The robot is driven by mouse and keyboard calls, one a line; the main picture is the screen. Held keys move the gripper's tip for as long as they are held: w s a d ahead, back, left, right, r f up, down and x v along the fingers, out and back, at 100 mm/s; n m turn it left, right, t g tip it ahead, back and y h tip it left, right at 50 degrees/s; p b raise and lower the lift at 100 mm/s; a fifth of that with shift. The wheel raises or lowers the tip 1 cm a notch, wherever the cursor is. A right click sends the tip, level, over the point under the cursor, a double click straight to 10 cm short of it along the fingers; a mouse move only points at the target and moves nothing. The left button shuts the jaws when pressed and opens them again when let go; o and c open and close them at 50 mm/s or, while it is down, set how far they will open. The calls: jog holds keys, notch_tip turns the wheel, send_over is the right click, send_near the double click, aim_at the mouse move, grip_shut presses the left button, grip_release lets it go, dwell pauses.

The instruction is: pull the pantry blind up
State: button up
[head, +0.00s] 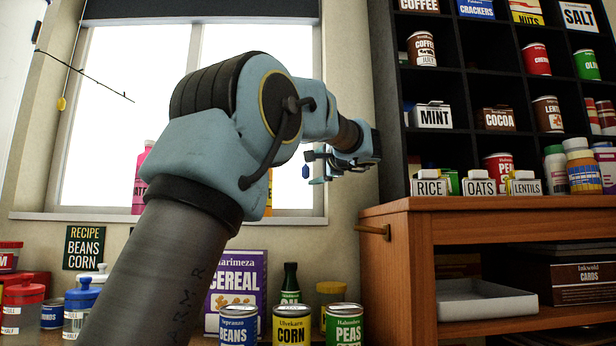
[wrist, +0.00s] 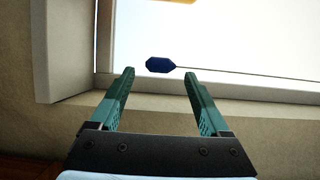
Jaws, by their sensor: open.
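The dark blind (head: 205,10) covers only the top strip of the bright window in the head view. A small blue cord pull (head: 305,171) hangs at the window's right side, by the tips of my gripper (head: 316,168). In the wrist view the blue pull (wrist: 160,64) appears between and slightly beyond the open fingertips of my gripper (wrist: 160,72), with a thin cord running off to the right. The jaws are not closed on it. A yellow pull (head: 61,104) hangs on a cord at the window's left. My arm hides the window's middle.
A black shelf (head: 384,100) of cans and boxes stands right, above a wooden cabinet (head: 397,260). Cans, jars and a cereal box (head: 237,285) stand below the window. A pink bottle (head: 139,185) stands at the sill. A thin dark rod (head: 85,75) sticks out at left.

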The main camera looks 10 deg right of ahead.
jog(key=v, duration=0.5)
jog(key=shift+b, duration=0.35)
